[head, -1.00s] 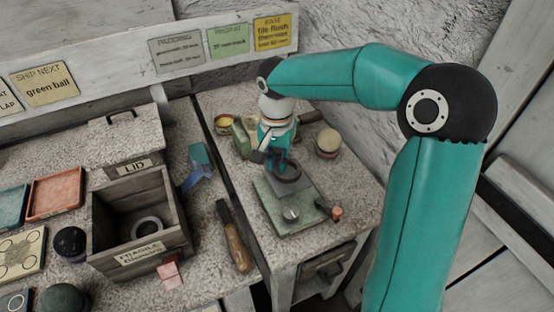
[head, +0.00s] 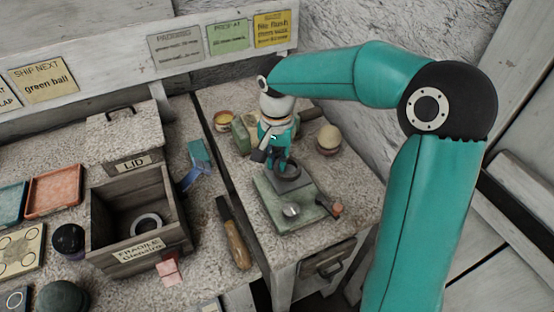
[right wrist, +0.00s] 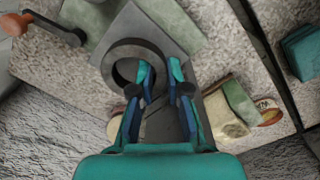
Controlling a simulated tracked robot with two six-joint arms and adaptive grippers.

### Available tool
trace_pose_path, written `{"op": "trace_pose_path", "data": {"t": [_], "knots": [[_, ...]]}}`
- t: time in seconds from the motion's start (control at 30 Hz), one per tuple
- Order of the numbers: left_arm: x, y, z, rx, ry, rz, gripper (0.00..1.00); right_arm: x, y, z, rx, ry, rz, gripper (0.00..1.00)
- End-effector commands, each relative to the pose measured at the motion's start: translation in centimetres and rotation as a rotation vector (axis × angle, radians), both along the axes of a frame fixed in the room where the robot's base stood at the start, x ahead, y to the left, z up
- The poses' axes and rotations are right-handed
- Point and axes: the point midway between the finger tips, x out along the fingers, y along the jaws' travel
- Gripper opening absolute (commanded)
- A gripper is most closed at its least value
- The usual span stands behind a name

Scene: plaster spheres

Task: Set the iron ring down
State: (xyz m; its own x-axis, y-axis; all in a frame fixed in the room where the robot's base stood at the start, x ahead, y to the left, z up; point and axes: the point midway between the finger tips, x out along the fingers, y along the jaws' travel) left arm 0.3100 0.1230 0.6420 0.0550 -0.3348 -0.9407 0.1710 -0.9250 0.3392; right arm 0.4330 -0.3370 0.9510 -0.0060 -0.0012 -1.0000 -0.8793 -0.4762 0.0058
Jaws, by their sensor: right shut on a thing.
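The iron ring (head: 291,173) is a dark, thick ring over a grey plate (head: 302,187) on the green-grey base on the right bench. In the right wrist view the ring (right wrist: 112,62) lies flat-on to the camera, with the plate (right wrist: 178,85) behind it. My right gripper (head: 279,164) comes down from above, and its two fingers (right wrist: 160,72) are shut on the near right side of the ring's wall. I cannot tell whether the ring touches the plate or hangs just above it. My left gripper is not in view.
A pale sphere (head: 328,136) stands behind on the right. On the left are an open wooden crate (head: 140,256) holding a pale ring, and a wooden-handled tool (head: 236,245).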

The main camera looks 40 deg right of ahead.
Motion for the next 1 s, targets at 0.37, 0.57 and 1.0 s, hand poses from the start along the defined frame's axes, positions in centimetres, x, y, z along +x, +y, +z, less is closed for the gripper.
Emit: {"op": "trace_pose_path", "data": {"t": [0.37,0.57,1.0], "knots": [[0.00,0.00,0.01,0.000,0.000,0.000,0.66,-0.02,-0.05,0.04,0.000,-0.001,-0.001,0.00],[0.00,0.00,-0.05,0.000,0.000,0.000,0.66,-0.03,-0.06,-0.02,0.000,-0.001,-0.001,0.00],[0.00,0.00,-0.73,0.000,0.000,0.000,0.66,-0.06,-0.09,-0.87,0.000,0.000,-0.002,0.00]]}}
